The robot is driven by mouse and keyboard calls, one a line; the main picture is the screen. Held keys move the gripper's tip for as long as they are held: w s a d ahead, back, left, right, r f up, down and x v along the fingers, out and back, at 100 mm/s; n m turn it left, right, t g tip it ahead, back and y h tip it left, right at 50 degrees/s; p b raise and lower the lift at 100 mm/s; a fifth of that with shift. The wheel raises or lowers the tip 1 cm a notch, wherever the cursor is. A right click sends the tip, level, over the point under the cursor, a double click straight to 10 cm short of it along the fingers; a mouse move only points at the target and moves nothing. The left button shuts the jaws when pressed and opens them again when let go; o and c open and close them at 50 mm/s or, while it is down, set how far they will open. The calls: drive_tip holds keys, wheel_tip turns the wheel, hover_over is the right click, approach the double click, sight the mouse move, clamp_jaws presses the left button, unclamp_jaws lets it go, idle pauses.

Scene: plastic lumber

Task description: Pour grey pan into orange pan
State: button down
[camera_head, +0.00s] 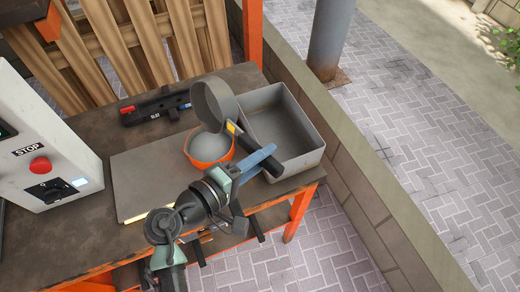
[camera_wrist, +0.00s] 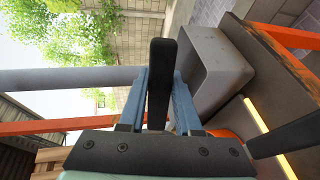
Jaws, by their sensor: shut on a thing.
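My gripper (camera_head: 258,158) has blue fingers and is shut on the black handle of the grey pan (camera_head: 213,102). The grey pan is held above the table, tipped steeply on its side, with its lower rim over the orange pan (camera_head: 196,160). In the wrist view, the grey pan's handle (camera_wrist: 160,85) stands between the fingers of my gripper (camera_wrist: 160,100). Part of the orange pan (camera_wrist: 222,133) shows at lower right.
A grey rectangular bin (camera_head: 303,160) stands close on the right, by a low wall (camera_head: 355,165). A white control box (camera_head: 75,150) with a red stop button is at left. A black bar (camera_head: 150,110) lies behind.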

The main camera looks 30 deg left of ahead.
drive_tip(key=w+g+y+p, duration=0.1)
drive_tip(key=g+p, duration=0.2)
drive_tip(key=p, duration=0.2)
drive_tip(key=w+d+g+y+p, duration=0.1)
drive_tip(key=g+p, duration=0.1)
drive_tip(key=p, duration=0.3)
drive_tip(key=w+g+p, duration=0.2)
drive_tip(key=g+p, duration=0.1)
drive_tip(key=p, duration=0.2)
drive_tip(key=shift+w+d+f+g+y+p, duration=0.1)
drive_tip(key=shift+d+f+g+y+p, duration=0.1)
drive_tip(key=shift+g+y+p, duration=0.15)
drive_tip(key=g+p, duration=0.1)
drive_tip(key=g, duration=0.1)
drive_tip(key=g+y, duration=0.1)
drive_tip(key=g, duration=0.1)
drive_tip(key=w+r+g+y+p, duration=0.1)
drive_tip(key=g, duration=0.1)
drive_tip(key=shift+d+p, duration=0.1)
drive_tip(key=shift+p, duration=0.25)
drive_tip(key=shift+s, duration=0.15)
idle(0.5)
